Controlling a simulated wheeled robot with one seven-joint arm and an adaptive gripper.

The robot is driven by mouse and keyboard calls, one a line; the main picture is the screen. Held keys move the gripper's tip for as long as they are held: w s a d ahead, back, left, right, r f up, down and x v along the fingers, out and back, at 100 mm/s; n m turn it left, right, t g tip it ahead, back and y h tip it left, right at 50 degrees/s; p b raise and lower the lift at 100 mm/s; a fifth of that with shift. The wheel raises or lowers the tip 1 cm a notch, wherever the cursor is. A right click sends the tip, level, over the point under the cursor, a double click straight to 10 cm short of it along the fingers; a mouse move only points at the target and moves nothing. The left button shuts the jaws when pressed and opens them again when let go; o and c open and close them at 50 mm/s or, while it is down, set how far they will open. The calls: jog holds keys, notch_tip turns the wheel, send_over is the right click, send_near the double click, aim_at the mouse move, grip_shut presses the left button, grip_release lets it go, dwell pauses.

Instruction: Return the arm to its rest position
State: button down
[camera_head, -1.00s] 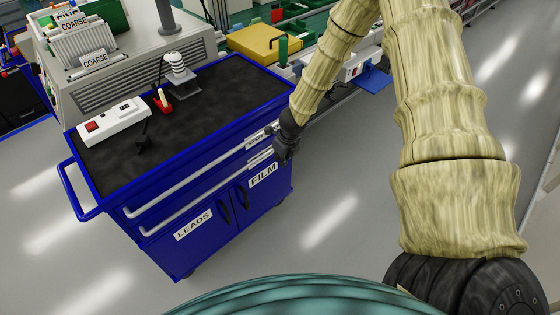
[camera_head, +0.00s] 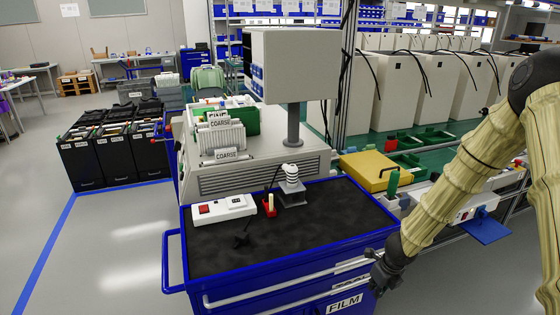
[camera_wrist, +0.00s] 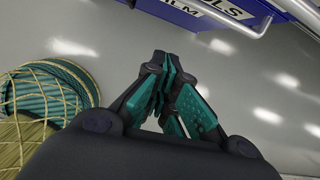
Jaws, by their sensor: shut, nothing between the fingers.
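My arm comes in from the right of the head view and bends down toward the blue cabinet. My gripper (camera_head: 382,276) is at its end, small and dark, close in front of the cabinet's right front corner. In the wrist view my gripper (camera_wrist: 164,75) is shut, its teal-padded fingers together with nothing between them. Grey floor lies beyond the fingertips. The blue cabinet (camera_head: 290,262) has long silver handles and a FILM label; part of its front is hidden by my gripper. Whether gripper and cabinet touch cannot be told.
On the cabinet's black top stand a white switch box (camera_head: 223,209), a small red holder (camera_head: 270,206) and a ribbed white piece (camera_head: 291,178). A grey machine (camera_head: 255,165) stands behind. A yellow box (camera_head: 367,170) is on the green bench. Open floor (camera_head: 110,240) lies left.

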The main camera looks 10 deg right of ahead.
jog(key=s+a+f+n+g+h, duration=0.1)
jog(key=s+a+f+n, duration=0.1)
jog(key=s+f+n, duration=0.6)
jog(key=s+a+f+n+g+h, duration=0.1)
jog(key=s+a+f+n+h, duration=0.15)
jog(key=s+n, duration=0.85)
jog(key=s+a+f+n+y, duration=0.1)
jog(key=s+a+f+n, duration=0.1)
jog(key=s+a+n, duration=0.3)
jog(key=s+a+f+n+y, duration=0.2)
jog(key=s+a+n, duration=0.3)
jog(key=s+n, duration=0.3)
jog(key=s, duration=0.3)
